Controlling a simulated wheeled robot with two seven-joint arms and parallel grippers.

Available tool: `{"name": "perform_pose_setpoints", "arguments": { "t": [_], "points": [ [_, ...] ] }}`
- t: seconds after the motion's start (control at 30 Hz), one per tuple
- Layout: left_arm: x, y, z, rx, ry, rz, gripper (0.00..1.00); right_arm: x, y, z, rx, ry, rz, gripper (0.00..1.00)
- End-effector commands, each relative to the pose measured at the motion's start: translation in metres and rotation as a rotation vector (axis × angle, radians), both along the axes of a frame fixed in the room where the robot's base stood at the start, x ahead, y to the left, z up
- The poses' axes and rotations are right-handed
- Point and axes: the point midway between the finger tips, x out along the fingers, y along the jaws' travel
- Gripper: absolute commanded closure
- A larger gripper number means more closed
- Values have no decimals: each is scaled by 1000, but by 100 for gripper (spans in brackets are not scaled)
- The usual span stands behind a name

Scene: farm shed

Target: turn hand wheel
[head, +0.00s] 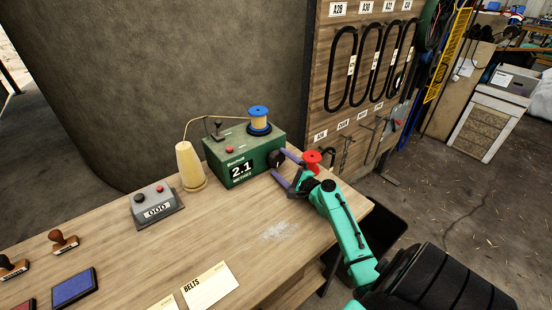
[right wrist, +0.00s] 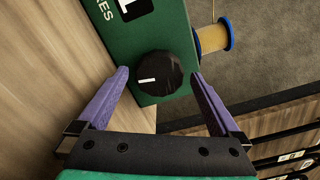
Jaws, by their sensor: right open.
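The hand wheel is a black ribbed knob (head: 276,158) on the right end face of a green box (head: 227,165) marked 2.1. In the right wrist view the knob (right wrist: 166,73) faces me, with a white mark pointing left. My right gripper (head: 280,166) is open in front of that face. In the right wrist view its purple fingers (right wrist: 159,73) stand on either side of the knob, with visible gaps, so it is not gripped. My left gripper is not in view.
A blue-topped spool (head: 259,120) stands on the box, with a thread cone (head: 190,167) to its left. A red spool-like thing (head: 312,157) is just behind my right gripper.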

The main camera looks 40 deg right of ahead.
Motion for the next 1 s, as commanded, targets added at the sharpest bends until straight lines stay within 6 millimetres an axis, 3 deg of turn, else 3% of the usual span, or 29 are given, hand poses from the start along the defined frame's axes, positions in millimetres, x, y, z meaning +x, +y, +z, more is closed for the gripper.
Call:
{"name": "perform_pose_setpoints", "arguments": {
  "t": [0.17, 0.43, 0.47, 0.6, 0.67, 1.0],
  "points": [
    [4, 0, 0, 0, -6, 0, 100, 28, -1, 0, 0, 0, 1, 0],
    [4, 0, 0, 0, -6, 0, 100, 31, -1, -1, 0, 1, 0, 0],
    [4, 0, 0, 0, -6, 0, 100, 31, -1, -1, 0, 1, 0, 4],
    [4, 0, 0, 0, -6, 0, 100, 31, 0, -1, 0, 1, 0, 57],
    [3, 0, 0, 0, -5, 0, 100, 31, 0, -1, 0, 1, 0, 76],
    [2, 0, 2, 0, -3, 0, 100, 31, 0, 0, 45, -1, 0, 76]
  ]
}}
